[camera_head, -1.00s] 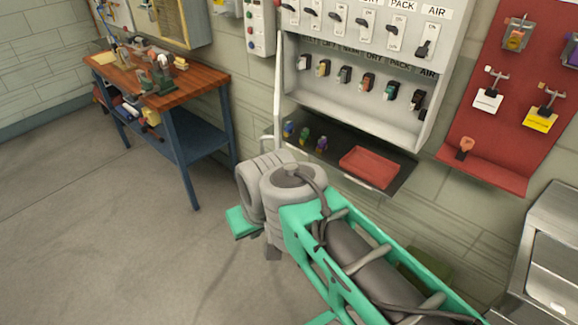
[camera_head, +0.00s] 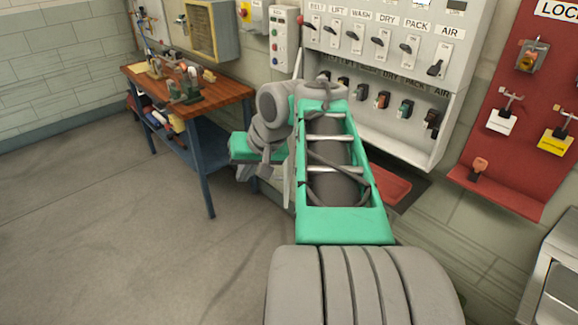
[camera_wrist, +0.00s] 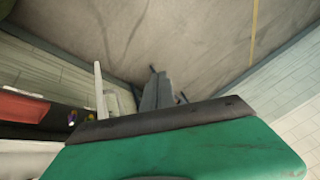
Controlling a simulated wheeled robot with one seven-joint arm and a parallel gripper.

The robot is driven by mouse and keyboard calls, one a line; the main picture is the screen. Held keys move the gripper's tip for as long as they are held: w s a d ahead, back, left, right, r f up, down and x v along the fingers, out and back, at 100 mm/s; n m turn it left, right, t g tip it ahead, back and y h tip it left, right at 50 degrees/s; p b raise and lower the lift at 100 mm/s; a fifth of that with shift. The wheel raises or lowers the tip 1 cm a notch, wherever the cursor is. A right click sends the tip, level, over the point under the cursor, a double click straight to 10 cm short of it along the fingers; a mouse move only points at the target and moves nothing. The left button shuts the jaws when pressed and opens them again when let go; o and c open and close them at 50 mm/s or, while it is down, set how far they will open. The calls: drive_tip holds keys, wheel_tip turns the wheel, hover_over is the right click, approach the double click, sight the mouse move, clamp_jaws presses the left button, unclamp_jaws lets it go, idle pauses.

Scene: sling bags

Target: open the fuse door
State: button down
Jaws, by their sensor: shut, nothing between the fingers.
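The grey fuse cabinet (camera_head: 395,135) stands on the wall, with a row of fuses in its open lower recess. A thin pale upright panel (camera_head: 297,66) at the cabinet's left side looks like the fuse door seen nearly edge-on, swung out from the recess; my arm covers its middle. A pale bar (camera_wrist: 101,90) left of centre in the wrist view seems to be the same door. My gripper (camera_wrist: 158,90) is shut and empty, to the right of that bar and apart from it in the picture. In the head view my arm hides the fingertips.
A red tray (camera_head: 392,187) lies on the dark shelf below the cabinet, partly behind my arm. A wooden workbench (camera_head: 222,95) stands at left. A red lockout board (camera_head: 520,100) hangs at right. The floor (camera_head: 110,240) at left is clear.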

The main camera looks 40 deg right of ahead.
drive_tip(key=s+d+r+m, duration=0.1)
drive_tip(key=s+d, duration=0.2)
drive_tip(key=d, duration=0.3)
drive_tip(key=s+d+r+m+t, duration=0.1)
drive_tip(key=s+d, duration=0.2)
drive_tip(key=d, duration=0.3)
drive_tip(key=s+d+r+m, duration=0.1)
drive_tip(key=s+d, duration=0.2)
drive_tip(key=d, duration=0.3)
drive_tip(key=w+a+f+b, duration=0.1)
drive_tip(key=w+a+f, duration=0.1)
drive_tip(key=w+f, duration=0.6)
drive_tip(key=shift+w+a+b, duration=0.35)
drive_tip(key=shift+w+a, duration=0.05)
drive_tip(key=shift+w, duration=0.25)
drive_tip(key=shift+h, duration=0.3)
